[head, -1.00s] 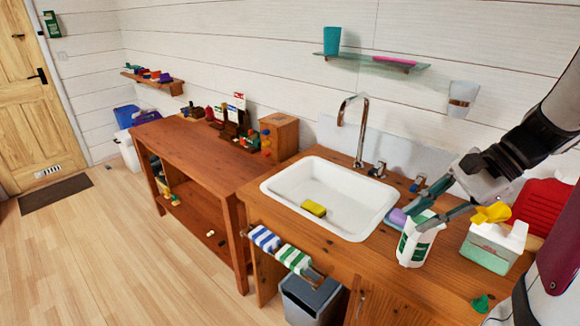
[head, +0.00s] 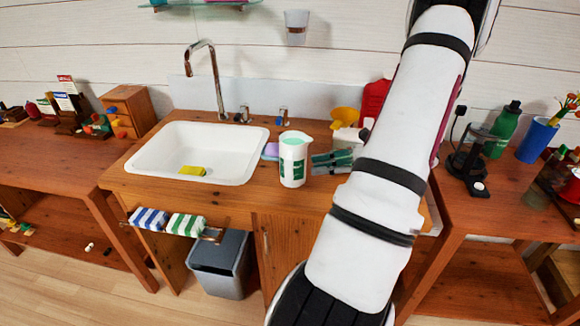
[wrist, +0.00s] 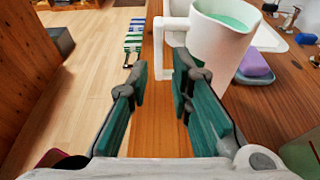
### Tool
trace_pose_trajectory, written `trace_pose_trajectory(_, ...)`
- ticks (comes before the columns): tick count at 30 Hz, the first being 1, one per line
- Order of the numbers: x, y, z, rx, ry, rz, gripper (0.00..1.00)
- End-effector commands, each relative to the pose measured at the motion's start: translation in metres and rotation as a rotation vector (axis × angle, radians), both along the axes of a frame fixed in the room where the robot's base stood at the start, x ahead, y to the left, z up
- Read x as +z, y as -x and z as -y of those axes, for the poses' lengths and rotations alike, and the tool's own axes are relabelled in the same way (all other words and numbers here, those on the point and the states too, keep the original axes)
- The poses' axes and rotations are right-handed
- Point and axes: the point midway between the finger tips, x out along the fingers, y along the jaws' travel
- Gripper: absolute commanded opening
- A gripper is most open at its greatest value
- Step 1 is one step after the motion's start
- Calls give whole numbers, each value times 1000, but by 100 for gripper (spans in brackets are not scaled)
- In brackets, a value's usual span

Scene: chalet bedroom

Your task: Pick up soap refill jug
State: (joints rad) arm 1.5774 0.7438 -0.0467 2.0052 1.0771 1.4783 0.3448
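The soap refill jug (head: 293,162) is a white pitcher with pale green liquid inside and a green label. It stands upright on the wooden counter, right of the sink. My gripper (head: 316,164) is just right of the jug, low over the counter, with its teal finger pads apart. In the wrist view, the jug (wrist: 224,45) is ahead and to the right. Its white handle (wrist: 158,45) shows just beyond the gap between my open fingertips (wrist: 163,78). I cannot tell whether a finger touches the handle or jug.
The white sink (head: 153,170) holds a yellow sponge (head: 192,170). A purple item (head: 270,151) lies behind the jug. A red container (head: 374,100) and a yellow object (head: 345,117) stand behind my gripper. Striped towels (head: 186,225) hang at the counter's front.

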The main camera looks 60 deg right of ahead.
Motion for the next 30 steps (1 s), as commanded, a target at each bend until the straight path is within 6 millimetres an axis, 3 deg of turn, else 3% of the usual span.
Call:
trace_pose_trajectory(4,-8,-23,-10,2,-1,0,20)
trace_pose_trajectory(14,-17,-46,-21,3,0,-1,20)
trace_pose_trajectory(21,-30,-74,-34,3,0,-1,20)
trace_pose_trajectory(30,-32,-82,-36,2,2,-1,20)
